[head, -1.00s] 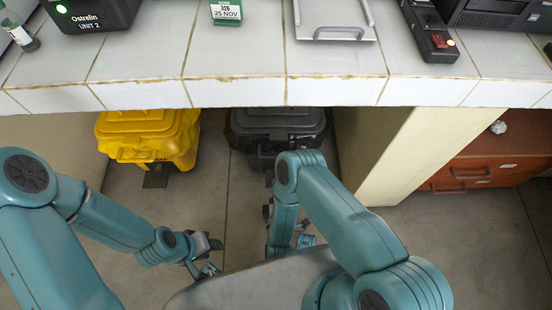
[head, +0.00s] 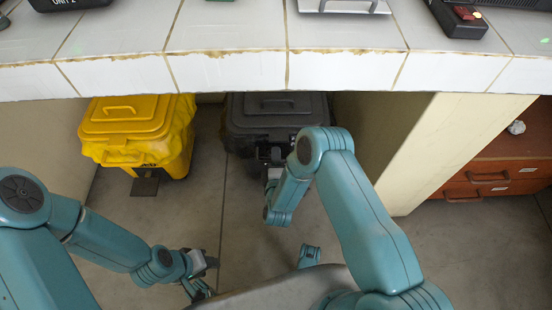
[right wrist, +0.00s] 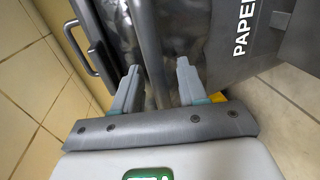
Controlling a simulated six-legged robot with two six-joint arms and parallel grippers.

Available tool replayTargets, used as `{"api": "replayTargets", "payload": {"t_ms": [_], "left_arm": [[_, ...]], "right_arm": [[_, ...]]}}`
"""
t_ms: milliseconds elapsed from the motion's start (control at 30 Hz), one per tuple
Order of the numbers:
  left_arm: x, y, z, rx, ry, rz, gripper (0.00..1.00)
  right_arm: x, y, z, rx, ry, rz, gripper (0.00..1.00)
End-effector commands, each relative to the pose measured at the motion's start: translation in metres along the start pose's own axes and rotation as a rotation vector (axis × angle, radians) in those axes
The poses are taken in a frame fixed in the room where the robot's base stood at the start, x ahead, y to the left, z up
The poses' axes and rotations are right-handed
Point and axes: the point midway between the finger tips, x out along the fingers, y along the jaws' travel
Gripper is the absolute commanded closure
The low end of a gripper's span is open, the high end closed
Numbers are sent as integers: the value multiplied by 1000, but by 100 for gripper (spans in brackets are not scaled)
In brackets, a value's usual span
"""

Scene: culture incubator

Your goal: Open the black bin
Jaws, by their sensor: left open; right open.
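The black bin (head: 240,135) stands on the floor under the counter, its lid (head: 278,103) down with a handle on top. My right gripper (head: 275,155) is at the bin's front, partly hidden by my arm. In the right wrist view the bin's front (right wrist: 225,50) carries white "PAPER" lettering, and the lid handle (right wrist: 80,48) shows at left. My right gripper (right wrist: 158,85) is open, its fingers on either side of a dark bar (right wrist: 148,45) along the bin's front; contact is unclear. My left gripper (head: 205,275) is open and empty, low over the floor at left.
A yellow bin (head: 135,125) with a pedal (head: 145,187) stands left of the black bin. The tiled counter (head: 225,72) overhangs both. A cream panel (head: 415,150) stands close on the right, with brown drawers (head: 490,180) beyond. The floor (head: 220,225) in front is clear.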

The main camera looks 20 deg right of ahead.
Motion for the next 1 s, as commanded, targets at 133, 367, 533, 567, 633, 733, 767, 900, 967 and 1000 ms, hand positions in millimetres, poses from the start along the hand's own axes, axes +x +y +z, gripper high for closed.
{"api": "replayTargets", "payload": {"t_ms": [133,367,533,567,633,733,767,900,967,1000], "left_arm": [[4,-2,-1,-3,3,0,58],[3,-2,-2,-4,4,0,58],[3,-2,-1,-3,4,0,58],[3,-2,-1,-3,4,0,58],[3,-2,-1,-3,3,0,58],[4,-2,-1,-3,3,0,58],[4,-2,-1,-3,3,0,58],[4,-2,-1,-3,3,0,58],[4,-2,-1,-3,3,0,58],[4,-2,-1,-3,3,0,58]], "right_arm": [[13,0,0,1,-1,0,58],[15,0,0,0,-1,0,58],[15,0,0,0,-1,0,91],[15,0,0,0,0,0,100],[14,0,0,0,0,0,100],[14,0,0,0,0,-1,100],[14,0,0,0,0,0,100],[14,0,0,0,0,-1,100],[14,0,0,0,0,-1,100],[14,0,0,0,0,-1,100]]}}
